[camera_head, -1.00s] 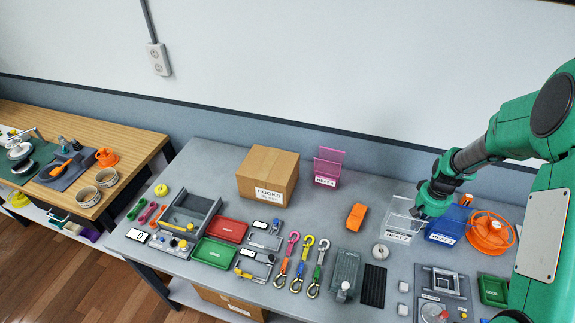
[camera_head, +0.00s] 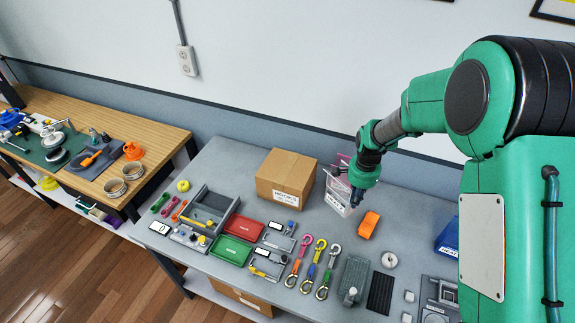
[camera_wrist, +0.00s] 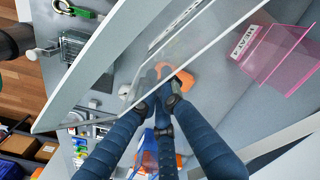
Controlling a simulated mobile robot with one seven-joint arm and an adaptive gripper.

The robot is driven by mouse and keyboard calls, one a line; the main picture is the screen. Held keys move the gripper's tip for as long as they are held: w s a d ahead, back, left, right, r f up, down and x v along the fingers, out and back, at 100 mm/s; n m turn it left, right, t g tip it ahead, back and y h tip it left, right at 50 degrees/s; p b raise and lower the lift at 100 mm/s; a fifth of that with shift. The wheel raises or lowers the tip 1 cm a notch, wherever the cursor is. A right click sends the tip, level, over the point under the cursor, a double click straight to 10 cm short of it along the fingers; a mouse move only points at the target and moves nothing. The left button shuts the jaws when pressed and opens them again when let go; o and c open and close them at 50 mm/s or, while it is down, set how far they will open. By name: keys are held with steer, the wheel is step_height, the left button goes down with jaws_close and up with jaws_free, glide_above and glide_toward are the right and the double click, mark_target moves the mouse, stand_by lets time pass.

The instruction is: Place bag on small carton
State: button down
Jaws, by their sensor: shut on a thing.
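My gripper (camera_head: 356,190) is shut on a clear, box-like holder (camera_head: 338,194) with a white label, just right of the carton in the head view. In the wrist view my gripper (camera_wrist: 164,92) grips it, and its clear panel (camera_wrist: 190,50) spans the picture. It looks held above the table; the exact gap is hard to tell. A brown taped carton (camera_head: 286,178) with a printed label stands closed at the back of the table, its top bare. Another carton (camera_head: 243,299) is partly visible under the table. I cannot make out any soft bag.
A pink holder (camera_wrist: 272,52) stands behind my gripper, mostly hidden in the head view. An orange block (camera_head: 368,225) lies right of the held holder. A blue holder (camera_head: 448,238) is farther right. Trays, hooks and tools crowd the table's front; free table lies left of the carton.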

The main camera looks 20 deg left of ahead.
steer(key=s+a+r+m+p, duration=0.1)
steer(key=s+a+r, duration=0.1)
steer(key=a, duration=0.5)
steer(key=s+a+r+m+p, duration=0.1)
steer(key=s+a+r+m, duration=0.1)
steer(key=a, duration=0.5)
steer(key=shift+s+a+r+p, duration=0.4)
steer(key=shift+s+r, duration=0.15)
steer(key=shift+s, duration=0.25)
steer(key=shift+w, duration=0.1)
steer(key=w+a+p, duration=0.1)
steer(key=w+a, duration=0.3)
steer(key=w, duration=0.2)
steer(key=w+a+f+p, duration=0.1)
steer(key=w+a, duration=0.3)
steer(key=w, duration=0.3)
steer(key=shift+w+a+f+p, duration=0.2)
steer(key=shift+a+f+p, duration=0.05)
steer(key=shift+p, duration=0.1)
steer(key=shift+f+p, duration=0.45)
steer(key=shift+f, duration=1.3)
steer(key=shift+f, duration=0.15)
